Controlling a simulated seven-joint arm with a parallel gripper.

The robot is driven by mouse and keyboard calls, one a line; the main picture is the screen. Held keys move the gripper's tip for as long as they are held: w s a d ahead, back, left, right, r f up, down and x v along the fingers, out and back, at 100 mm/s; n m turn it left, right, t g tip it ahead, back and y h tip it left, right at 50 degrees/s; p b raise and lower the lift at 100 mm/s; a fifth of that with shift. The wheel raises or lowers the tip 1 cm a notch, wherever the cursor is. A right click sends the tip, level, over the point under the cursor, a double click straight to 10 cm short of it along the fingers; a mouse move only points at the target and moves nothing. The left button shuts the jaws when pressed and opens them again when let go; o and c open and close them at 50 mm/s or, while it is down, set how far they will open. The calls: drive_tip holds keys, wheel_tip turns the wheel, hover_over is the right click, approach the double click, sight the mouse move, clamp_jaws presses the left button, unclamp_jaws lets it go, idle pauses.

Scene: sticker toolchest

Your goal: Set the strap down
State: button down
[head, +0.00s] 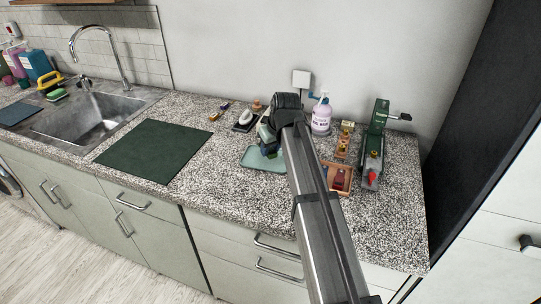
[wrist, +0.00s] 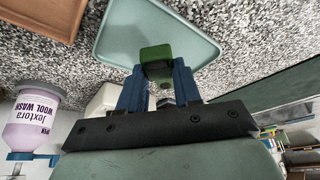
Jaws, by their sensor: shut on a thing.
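My gripper (wrist: 158,72) is shut on a green strap (wrist: 155,53), seen in the wrist view as a small rolled or block-like piece between the blue fingers. Behind the strap in that view is the pale teal tray (wrist: 112,32), which looks empty where it shows. In the head view my gripper (head: 268,138) is over the back part of the same tray (head: 252,162). The arm and gripper hide much of the strap and the tray's right side there. I cannot tell whether the strap touches the tray.
A wooden tray (head: 346,190) with a red item lies to the right, beside a green machine (head: 378,128). A white pump bottle (head: 321,119) stands behind. Small items sit along the wall. A dark green mat (head: 155,150) and a sink (head: 85,120) are left. The front counter is clear.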

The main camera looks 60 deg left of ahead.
sight(272, 152)
drive_tip(key=shift+f, duration=1.6)
drive_tip(key=shift+f, duration=0.15)
drive_tip(key=c, duration=0.8)
unclamp_jaws()
drive_tip(key=v, duration=1.2)
